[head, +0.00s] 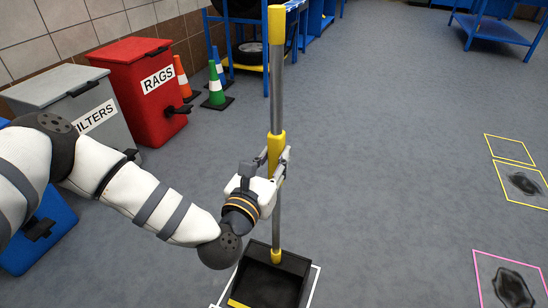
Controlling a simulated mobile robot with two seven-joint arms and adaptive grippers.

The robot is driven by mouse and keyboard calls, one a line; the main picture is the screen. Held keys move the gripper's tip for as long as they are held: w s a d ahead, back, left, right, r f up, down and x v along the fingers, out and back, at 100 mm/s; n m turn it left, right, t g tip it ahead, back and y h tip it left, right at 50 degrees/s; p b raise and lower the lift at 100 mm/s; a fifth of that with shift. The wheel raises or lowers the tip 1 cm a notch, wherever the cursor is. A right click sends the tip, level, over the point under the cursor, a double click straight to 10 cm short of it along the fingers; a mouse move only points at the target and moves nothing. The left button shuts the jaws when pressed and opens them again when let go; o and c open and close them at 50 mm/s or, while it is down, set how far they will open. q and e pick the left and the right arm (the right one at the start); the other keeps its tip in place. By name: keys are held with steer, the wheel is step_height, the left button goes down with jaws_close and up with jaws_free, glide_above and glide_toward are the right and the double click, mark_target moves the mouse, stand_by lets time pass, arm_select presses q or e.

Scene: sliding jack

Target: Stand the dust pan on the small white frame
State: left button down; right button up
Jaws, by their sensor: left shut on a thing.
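The dust pan has a long upright grey handle (277,92) with yellow sections and a black pan (268,283) with a yellow front edge. My left gripper (279,165) is shut on the handle at its middle yellow grip. The pan is at the bottom of the view, over or within the small white frame (313,287) marked on the floor. White lines show at its right side and lower left. I cannot tell whether the pan touches the floor. My right gripper is not in view.
A red RAGS bin (137,88), a grey FILTERS bin (75,100) and a blue bin stand at left. Orange and green cones (216,88) stand behind. Yellow frames (510,150) and a pink frame (510,280) with dark stains lie at right. The middle floor is clear.

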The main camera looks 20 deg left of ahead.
arm_select(q)
steer(key=shift+f+b, duration=0.5)
steer(key=shift+f, duration=0.1)
stand_by(0.8)
steer(key=c, duration=1.2)
jaws_free()
steer(key=shift+f, duration=0.1)
